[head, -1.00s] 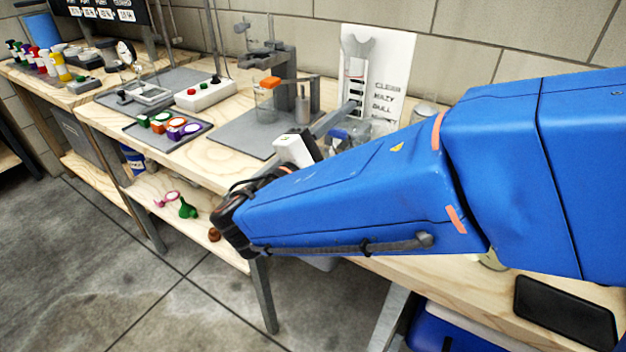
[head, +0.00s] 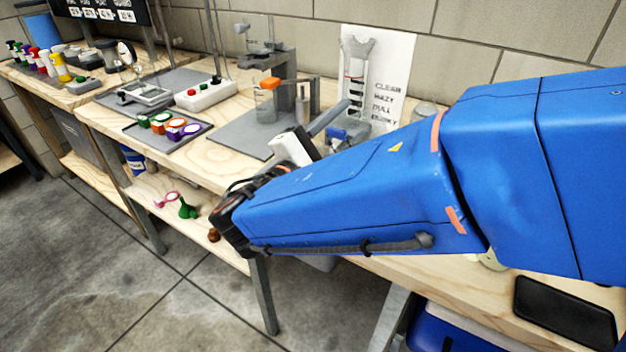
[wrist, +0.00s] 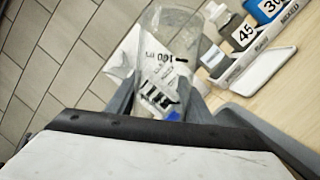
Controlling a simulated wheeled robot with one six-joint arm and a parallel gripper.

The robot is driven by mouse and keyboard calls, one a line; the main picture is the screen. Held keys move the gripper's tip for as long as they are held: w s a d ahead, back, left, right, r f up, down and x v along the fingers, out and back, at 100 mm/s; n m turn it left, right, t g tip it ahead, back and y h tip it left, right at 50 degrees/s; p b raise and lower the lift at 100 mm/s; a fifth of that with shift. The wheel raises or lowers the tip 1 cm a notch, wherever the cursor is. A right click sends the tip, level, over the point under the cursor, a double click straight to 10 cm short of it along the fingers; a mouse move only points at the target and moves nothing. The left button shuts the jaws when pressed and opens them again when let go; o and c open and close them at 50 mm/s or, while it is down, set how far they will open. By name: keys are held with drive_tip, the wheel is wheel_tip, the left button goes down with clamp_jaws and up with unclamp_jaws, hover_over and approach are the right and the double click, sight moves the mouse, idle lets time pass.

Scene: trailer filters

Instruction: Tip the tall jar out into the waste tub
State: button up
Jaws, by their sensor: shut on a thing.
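The tall jar (wrist: 172,50) is clear, with black print reading about "100 m", and shows in the wrist view. It stands between the two dark fingers of my gripper (wrist: 163,98), which is shut on it. The jar looks slanted in that picture, but I cannot tell its true tilt or what is in it. In the head view my gripper (head: 325,120) shows only in part past my blue arm, close to the bench, and the jar is mostly hidden there.
A white card (head: 385,75) leans on the wall behind. Coloured caps lie on a tray (head: 187,146). Labelled bottles (wrist: 240,33) stand at right in the wrist view.

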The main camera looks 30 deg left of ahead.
drive_tip(key=shift+a+f+n+y, duration=0.4)
drive_tip(key=shift+a+f+n, duration=0.15)
drive_tip(key=shift+n, duration=0.55)
idle(0.4)
idle(0.8)
drive_tip(key=shift+s+d+r+m+h, duration=0.1)
drive_tip(key=shift+d+m+h, duration=0.2)
drive_tip(key=shift+m, duration=0.45)
drive_tip(key=shift+w+d+r+m+h, duration=0.15)
drive_tip(key=shift+d+m, duration=0.25)
drive_tip(key=shift+m, duration=0.3)
drive_tip(key=shift+s+d+m+h, duration=0.15)
drive_tip(key=shift+d+m+h, duration=0.15)
drive_tip(key=shift+m, duration=0.45)
drive_tip(key=shift+d, duration=0.1)
